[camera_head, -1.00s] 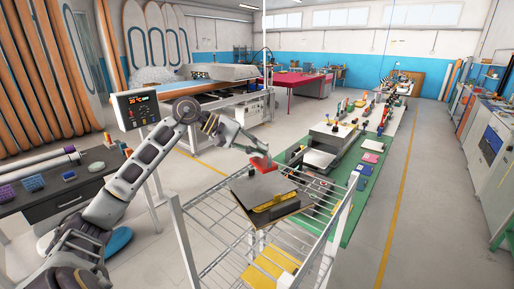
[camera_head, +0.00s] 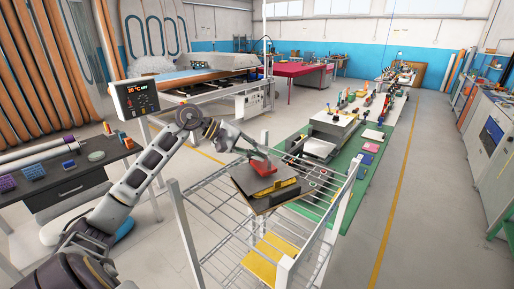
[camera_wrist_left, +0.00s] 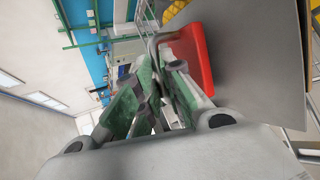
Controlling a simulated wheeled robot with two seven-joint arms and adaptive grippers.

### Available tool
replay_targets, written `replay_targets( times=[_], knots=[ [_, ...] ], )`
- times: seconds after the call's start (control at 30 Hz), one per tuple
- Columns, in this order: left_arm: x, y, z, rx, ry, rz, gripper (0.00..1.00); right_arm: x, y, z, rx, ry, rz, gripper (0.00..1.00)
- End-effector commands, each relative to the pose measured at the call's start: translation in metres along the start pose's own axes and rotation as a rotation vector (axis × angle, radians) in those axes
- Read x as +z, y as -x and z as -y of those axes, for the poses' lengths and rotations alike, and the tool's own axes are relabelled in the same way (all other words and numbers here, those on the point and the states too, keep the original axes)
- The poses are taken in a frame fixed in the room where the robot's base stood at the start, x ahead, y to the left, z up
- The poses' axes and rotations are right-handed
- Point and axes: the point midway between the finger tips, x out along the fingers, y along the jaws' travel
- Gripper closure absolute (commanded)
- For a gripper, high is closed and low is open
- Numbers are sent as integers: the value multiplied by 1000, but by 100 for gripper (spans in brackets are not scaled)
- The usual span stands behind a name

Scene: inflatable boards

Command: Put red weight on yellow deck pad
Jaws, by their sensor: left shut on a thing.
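The red weight (camera_head: 263,168) has a grey handle and is over the dark grey plate (camera_head: 243,178) at the top of the white wire rack. My left gripper (camera_head: 257,154) is shut on the weight's handle from above. In the left wrist view the weight (camera_wrist_left: 192,58) is beside the fingers (camera_wrist_left: 165,72), close against the grey surface (camera_wrist_left: 240,60); I cannot tell if it touches it. A yellow piece (camera_head: 278,193) with dark parts lies at the plate's near right side. A flat yellow sheet (camera_head: 256,262) lies on the rack's lower level. My right gripper is out of view.
The white wire rack (camera_head: 200,213) has upright posts around the plate. A green mat (camera_head: 335,213) with several objects lies behind and to the right. A dark workbench (camera_head: 75,185) stands at left. The floor at right is clear.

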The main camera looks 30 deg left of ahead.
Motion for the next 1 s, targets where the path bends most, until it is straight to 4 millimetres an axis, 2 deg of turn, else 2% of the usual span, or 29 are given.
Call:
replay_targets(
  times=[1.0],
  knots=[
    [-2,-4,6,3,-1,-1,100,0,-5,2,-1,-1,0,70]
  ],
)
